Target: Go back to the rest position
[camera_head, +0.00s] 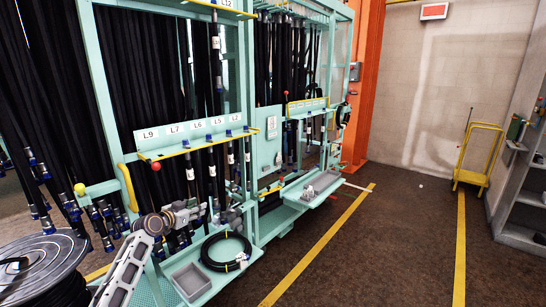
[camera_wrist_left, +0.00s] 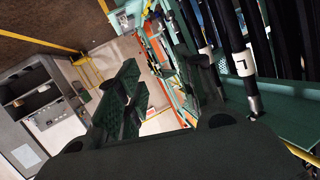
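My left gripper (camera_head: 196,213) is in front of the teal hose rack (camera_head: 104,90), just below the labelled shelf (camera_head: 195,137). In the left wrist view its two dark fingers (camera_wrist_left: 165,88) are apart, with nothing visible between them. Black hoses with a white label (camera_wrist_left: 241,62) hang close beside the right finger there; I cannot tell whether they touch. In the head view the gripper's fingertips are small and blend with the hose ends behind them. My right gripper is in neither view.
A coiled black hose (camera_head: 227,266) and a grey bin (camera_head: 189,281) are on the rack's lower ledge. A large hose coil (camera_head: 35,268) fills the lower left. Dark floor (camera_head: 380,250) is open to the right, with a yellow cart (camera_head: 478,158) and grey shelves (camera_head: 525,205) beyond.

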